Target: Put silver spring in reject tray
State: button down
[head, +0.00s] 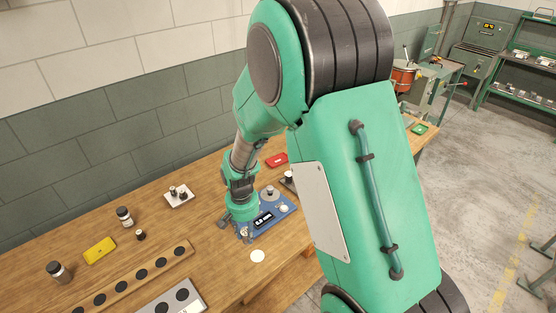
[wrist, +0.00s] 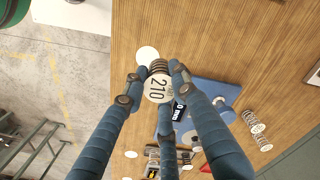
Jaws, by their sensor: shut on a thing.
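My gripper (wrist: 152,88) is shut on a coil spring (wrist: 158,68), with its fingers around it. The spring has dark grey coils and a pale end cap marked 210. In the head view my gripper (head: 240,222) is low over the left end of a blue measuring device (head: 275,222), and the held spring is too small there to make out clearly. A small red tray (head: 277,160) lies on the bench behind the device, partly beside my arm. I cannot read any label on it, so I cannot tell whether it is the reject tray.
A white disc (head: 257,256) lies in front of the device. A yellow tray (head: 99,250), a white tray (head: 180,196) with small parts, jars (head: 124,216) and a wooden rack (head: 140,275) stand left. A green tray (head: 419,129) is far right. My arm hides the bench's middle.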

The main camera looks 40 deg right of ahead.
jog(key=w+d+r+p, duration=0.1)
jog(key=w+d, duration=0.3)
jog(key=w, duration=0.2)
jog(key=w+d+r, duration=0.2)
jog(key=w+d, duration=0.2)
jog(key=w, duration=0.2)
jog(key=p, duration=0.6)
send_over(274, 163)
jog(key=shift+w+f+m, duration=0.1)
jog(key=shift+f+m, duration=0.3)
jog(key=shift+f, duration=0.35)
jog(key=shift+f, duration=0.15)
jog(key=shift+f, duration=3)
jog(key=shift+f, duration=0.1)
jog(key=shift+f, duration=1.8)
